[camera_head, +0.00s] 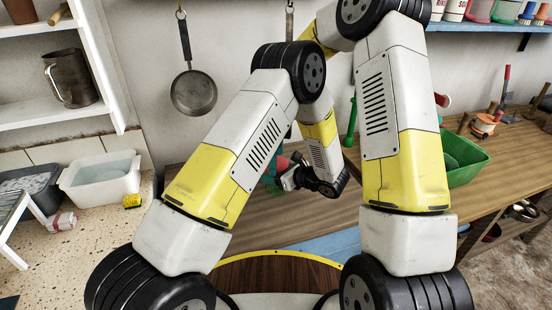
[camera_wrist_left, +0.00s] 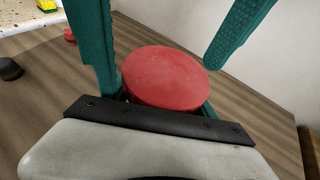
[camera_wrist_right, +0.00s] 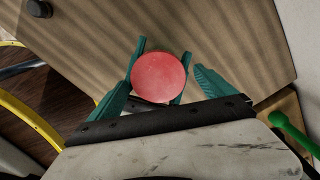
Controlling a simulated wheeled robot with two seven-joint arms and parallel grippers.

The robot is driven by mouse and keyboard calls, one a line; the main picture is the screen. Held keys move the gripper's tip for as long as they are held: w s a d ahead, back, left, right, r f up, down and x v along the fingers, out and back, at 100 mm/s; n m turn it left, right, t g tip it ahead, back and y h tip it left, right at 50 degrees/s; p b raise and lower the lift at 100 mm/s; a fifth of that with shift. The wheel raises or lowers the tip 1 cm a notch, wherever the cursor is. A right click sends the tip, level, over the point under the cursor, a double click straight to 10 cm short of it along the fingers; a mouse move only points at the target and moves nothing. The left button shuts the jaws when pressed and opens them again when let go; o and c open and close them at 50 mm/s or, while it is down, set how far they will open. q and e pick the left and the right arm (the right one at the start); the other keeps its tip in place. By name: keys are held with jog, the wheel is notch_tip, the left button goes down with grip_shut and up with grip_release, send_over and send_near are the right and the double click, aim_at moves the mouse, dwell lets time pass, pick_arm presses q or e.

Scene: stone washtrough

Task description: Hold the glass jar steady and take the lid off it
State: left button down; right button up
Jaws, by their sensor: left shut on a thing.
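The round red lid (camera_wrist_left: 165,78) is seen from above in the left wrist view and also shows in the right wrist view (camera_wrist_right: 158,77). The lid hides the glass jar below it. My left gripper (camera_wrist_left: 160,106) is shut on the jar, with its teal fingers reaching under the lid's edge. My right gripper (camera_wrist_right: 161,74) is open, its fingers on opposite sides of the lid. In the left wrist view a clear gap shows between the lid and the right-hand finger; the other finger is close to the rim, contact unclear. In the head view my arms hide most of this.
The wooden counter (camera_head: 325,217) around the jar is mostly clear. A green bin (camera_head: 468,170) stands at right, and a white tub (camera_head: 100,185) and yellow sponge (camera_head: 132,201) at left. A dark knob-like object (camera_wrist_left: 9,69) lies on the counter.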

jog(key=shift+s, duration=0.1)
notch_tip(320, 180, up, 4)
jog(key=shift+r, duration=0.1)
jog(key=shift+c, duration=0.3)
notch_tip(320, 180, up, 3)
jog(key=m, duration=0.2)
jog(key=shift+r+m, duration=0.15)
jog(key=shift+m, duration=0.25)
jog(key=shift+c, duration=0.2)
notch_tip(320, 180, down, 8)
jog(key=shift+r, duration=0.15)
jog(key=shift+c, duration=0.2)
jog(key=c, duration=1.4)
jog(key=shift+n, duration=1.5)
